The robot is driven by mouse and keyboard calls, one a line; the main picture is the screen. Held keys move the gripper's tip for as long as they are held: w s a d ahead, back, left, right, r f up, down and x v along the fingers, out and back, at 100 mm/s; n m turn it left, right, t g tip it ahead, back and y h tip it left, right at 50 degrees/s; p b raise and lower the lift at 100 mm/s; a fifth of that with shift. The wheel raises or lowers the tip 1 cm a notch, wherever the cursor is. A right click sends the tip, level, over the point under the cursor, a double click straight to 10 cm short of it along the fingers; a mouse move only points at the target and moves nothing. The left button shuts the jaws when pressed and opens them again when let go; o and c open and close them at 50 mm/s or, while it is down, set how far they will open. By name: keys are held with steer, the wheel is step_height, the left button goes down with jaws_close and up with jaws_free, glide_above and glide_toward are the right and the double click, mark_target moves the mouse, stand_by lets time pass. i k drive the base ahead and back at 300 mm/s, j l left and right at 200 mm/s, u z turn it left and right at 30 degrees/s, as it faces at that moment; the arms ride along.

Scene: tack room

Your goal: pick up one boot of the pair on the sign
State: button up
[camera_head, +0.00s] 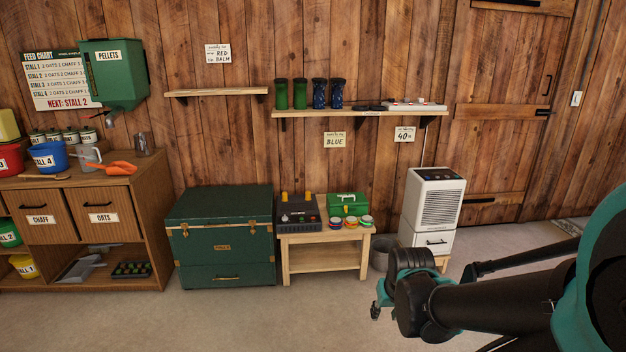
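A pair of blue patterned boots stands upright on the right wall shelf (290,115), one left boot (319,94) and one right boot (338,94), close together. A pair of green boots (290,94) stands just left of them on the same shelf. The sign (336,140) on the wall below the shelf reads "BLUE" in large letters; its small upper line is hard to read. My gripper (377,308) is low at the right, in front of the small bench and well below and apart from the boots. Its fingers are small and partly hidden, so its opening is unclear.
On the shelf, right of the boots, lie a dark flat item (368,107) and a white strip with red parts (415,105). Below stand a green trunk (220,235), a wooden bench (325,239) with boxes and tins, and a white appliance (436,200). The floor in front is clear.

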mark_target(319, 84)
steer(key=i, duration=1.95)
